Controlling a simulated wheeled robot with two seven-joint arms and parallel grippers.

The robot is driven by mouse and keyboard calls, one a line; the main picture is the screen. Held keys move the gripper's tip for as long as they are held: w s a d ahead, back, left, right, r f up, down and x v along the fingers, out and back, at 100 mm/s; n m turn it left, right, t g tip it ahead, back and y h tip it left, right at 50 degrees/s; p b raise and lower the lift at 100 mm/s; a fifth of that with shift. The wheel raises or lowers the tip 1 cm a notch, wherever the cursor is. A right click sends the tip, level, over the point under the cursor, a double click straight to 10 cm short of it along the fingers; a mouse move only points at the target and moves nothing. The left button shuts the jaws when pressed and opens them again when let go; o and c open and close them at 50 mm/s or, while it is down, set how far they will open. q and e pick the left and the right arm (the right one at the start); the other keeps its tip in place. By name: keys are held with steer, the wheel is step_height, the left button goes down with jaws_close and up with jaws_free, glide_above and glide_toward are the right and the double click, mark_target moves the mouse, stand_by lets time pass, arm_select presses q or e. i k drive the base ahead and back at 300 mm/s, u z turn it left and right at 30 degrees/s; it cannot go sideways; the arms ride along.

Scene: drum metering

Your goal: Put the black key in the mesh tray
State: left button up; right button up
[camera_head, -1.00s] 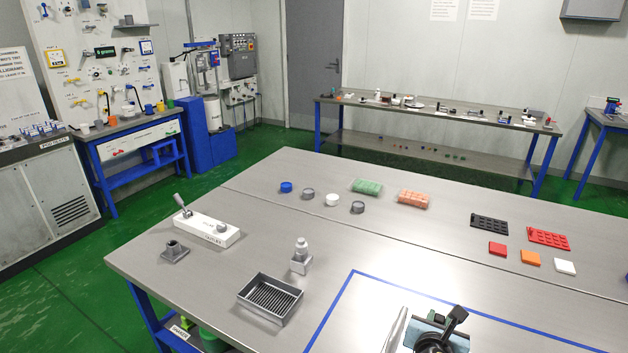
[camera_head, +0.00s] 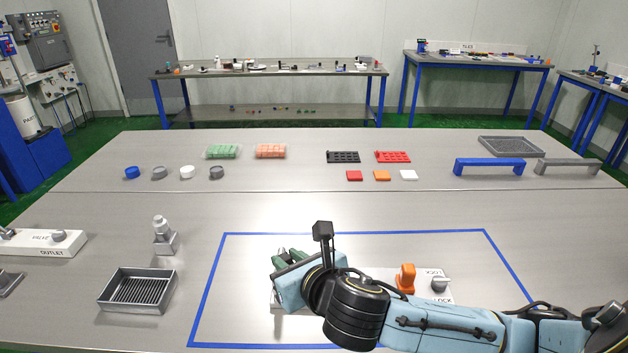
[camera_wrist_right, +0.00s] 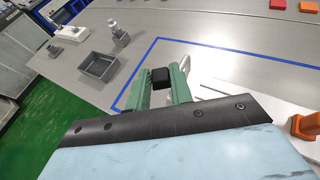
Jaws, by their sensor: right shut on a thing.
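The black key (camera_wrist_right: 161,76) shows as a dark block between the green fingers of my right gripper in the right wrist view. My right gripper (camera_head: 288,255) is shut on it, above the white lock plate inside the blue tape outline. The gripper's fingers also show in the right wrist view (camera_wrist_right: 161,84). In the head view the key is hidden behind the gripper and wrist. A flat grey tray with a mesh-like floor (camera_head: 510,147), seemingly the mesh tray, lies at the back right of the table, far from the gripper. My left gripper is out of view.
The white lock plate (camera_head: 440,298) carries an orange key (camera_head: 405,278). A ribbed metal tray (camera_head: 138,291) stands at the left, near a small bottle on a block (camera_head: 163,236). Blue (camera_head: 489,166) and grey (camera_head: 567,167) handles stand before the mesh-floored tray. Mid-table is clear.

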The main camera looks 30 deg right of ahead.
mark_target(143, 293)
steer(key=k, duration=1.25)
steer(key=z, duration=0.6)
steer(key=i, duration=0.4)
steer(key=z, duration=0.75)
steer(key=i, duration=1.05)
steer(key=u, duration=0.3)
